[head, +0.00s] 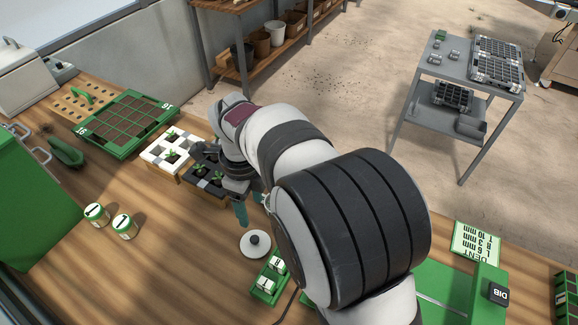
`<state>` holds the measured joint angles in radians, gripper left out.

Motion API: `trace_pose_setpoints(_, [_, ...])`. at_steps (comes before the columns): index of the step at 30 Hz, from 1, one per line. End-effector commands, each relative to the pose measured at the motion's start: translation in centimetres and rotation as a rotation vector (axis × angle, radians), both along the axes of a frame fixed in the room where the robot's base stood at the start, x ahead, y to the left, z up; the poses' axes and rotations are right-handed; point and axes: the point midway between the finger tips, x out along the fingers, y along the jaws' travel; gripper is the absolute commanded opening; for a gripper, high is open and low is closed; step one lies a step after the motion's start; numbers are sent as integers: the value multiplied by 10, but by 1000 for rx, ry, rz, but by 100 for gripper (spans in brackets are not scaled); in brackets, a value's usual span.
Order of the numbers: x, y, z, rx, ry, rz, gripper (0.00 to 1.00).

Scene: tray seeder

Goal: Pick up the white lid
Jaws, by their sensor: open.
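The white lid (256,242) is a round disc with a dark knob on top. It lies on the wooden bench (170,262), near the middle of the head view. My gripper (248,208) points down just behind the lid, with its teal fingertips apart and nothing seen between them. The fingertips look above and slightly left of the knob in the picture. I cannot tell their exact height over the bench. My arm covers the area to the right of the lid.
A small green holder (264,288) with labelled blocks stands just in front of the lid. Two white-and-green jars (124,226) stand to the left. Black and white seedling trays (168,150) lie behind, near a green tray (122,122). The bench between jars and lid is clear.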

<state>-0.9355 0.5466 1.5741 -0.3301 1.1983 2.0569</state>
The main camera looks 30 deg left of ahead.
Motion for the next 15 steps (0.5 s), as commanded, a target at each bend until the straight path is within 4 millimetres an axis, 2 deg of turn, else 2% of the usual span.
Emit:
trace_pose_setpoints(3, [-1,-2,-37,-5,4,1,64])
trace_pose_setpoints(6, [0,-1,-61,-2,3,0,64])
trace_pose_setpoints(11, [-1,-1,-83,-2,2,1,64])
trace_pose_setpoints(15, [-5,2,-111,-3,4,1,64])
